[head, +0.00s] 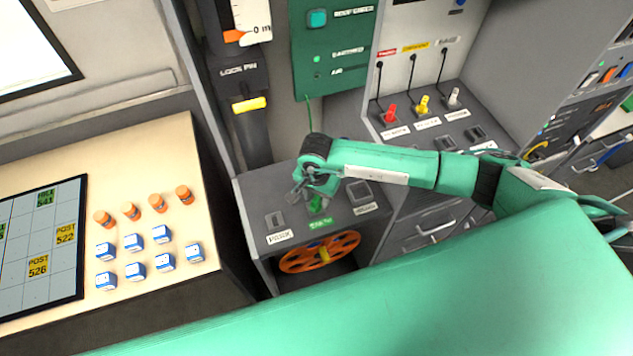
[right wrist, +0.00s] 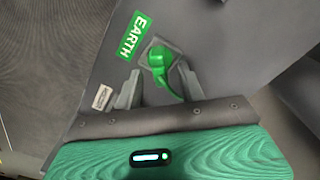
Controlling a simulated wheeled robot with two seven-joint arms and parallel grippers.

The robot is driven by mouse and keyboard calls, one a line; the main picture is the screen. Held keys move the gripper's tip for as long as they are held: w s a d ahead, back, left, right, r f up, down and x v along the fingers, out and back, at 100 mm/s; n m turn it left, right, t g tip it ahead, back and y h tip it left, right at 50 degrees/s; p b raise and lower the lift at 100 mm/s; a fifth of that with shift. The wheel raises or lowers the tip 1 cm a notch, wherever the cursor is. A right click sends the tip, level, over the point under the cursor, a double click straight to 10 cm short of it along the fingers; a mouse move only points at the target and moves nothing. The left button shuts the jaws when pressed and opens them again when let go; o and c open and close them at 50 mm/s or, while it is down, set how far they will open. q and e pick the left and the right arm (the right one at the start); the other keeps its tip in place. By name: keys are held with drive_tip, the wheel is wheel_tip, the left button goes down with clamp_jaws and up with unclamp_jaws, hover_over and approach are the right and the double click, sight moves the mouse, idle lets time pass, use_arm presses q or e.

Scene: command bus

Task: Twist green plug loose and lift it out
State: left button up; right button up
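The green plug (right wrist: 160,62) sits in a socket on the grey top of a low cabinet, beside a green EARTH label (right wrist: 134,35). In the head view the plug (head: 317,206) shows only partly below my right gripper (head: 305,193). The right wrist view shows my right gripper (right wrist: 159,88) open, with its two grey fingers apart and the plug between and just beyond their tips. A green tail from the plug runs down between the fingers. I see no clear contact. My left gripper is not in view.
Red (head: 390,113), yellow (head: 423,105) and white (head: 454,97) plugs stand on a ledge behind. An orange reel (head: 320,252) sits below the socket top. A slanted desk (head: 140,215) with blue-and-white blocks and orange pegs is at left. A green panel (head: 333,50) rises behind.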

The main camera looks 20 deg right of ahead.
drive_tip(key=shift+f, duration=0.9)
drive_tip(key=shift+c, duration=0.2)
clamp_jaws()
drive_tip(key=shift+f+n+b, duration=0.1)
drive_tip(key=shift+n+b, duration=0.85)
drive_tip(key=shift+n, duration=0.05)
drive_tip(key=shift+n+b, duration=0.65)
drive_tip(key=shift+n, duration=0.35)
